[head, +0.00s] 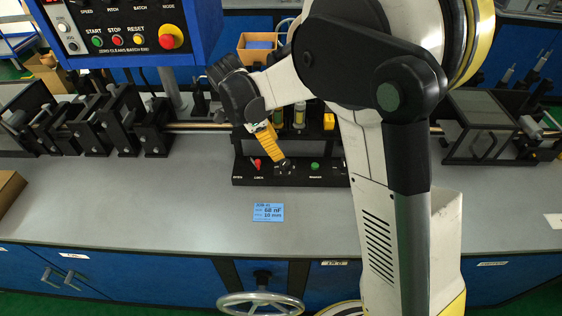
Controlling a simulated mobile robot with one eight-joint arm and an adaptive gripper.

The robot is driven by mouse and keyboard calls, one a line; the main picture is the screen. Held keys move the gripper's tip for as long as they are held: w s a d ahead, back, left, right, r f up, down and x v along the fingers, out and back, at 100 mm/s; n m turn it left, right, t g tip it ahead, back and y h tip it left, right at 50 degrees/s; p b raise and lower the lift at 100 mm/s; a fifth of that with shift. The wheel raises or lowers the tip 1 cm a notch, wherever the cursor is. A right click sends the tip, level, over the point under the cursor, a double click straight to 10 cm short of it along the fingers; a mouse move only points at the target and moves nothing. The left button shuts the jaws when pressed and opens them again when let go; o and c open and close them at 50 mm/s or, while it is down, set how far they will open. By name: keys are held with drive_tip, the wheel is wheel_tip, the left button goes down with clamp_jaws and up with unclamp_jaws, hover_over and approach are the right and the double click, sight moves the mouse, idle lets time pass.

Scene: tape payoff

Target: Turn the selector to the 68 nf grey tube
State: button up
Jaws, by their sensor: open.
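My gripper (272,154), with yellow ribbed fingers, reaches down from the upper left over the black control panel (335,180). Its fingers are open, but they overlap in this view and the gap is hard to see. The dark selector knob (284,168) is at the fingertips; I cannot tell whether they touch it or where it points. Behind the panel stand tubes (299,116) with yellow-green contents, partly hidden by my arm; the grey tube cannot be picked out. A blue card (269,212) reading 68 nF and 10 mm lies in front.
A red lever (257,163) is close left of the fingers, and a green button (315,166) is to the right. Black tape fixtures (110,120) stand left, and a blue control box (125,32) hangs above. The grey bench front is mostly clear. A handwheel (260,302) is below.

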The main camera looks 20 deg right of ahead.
sight(285, 162)
drive_tip(key=b+x, duration=0.2)
drive_tip(key=x, duration=0.6)
drive_tip(key=shift+f+b, duration=0.25)
drive_tip(key=shift+b, duration=0.1)
drive_tip(key=shift+c, duration=0.6)
clamp_jaws()
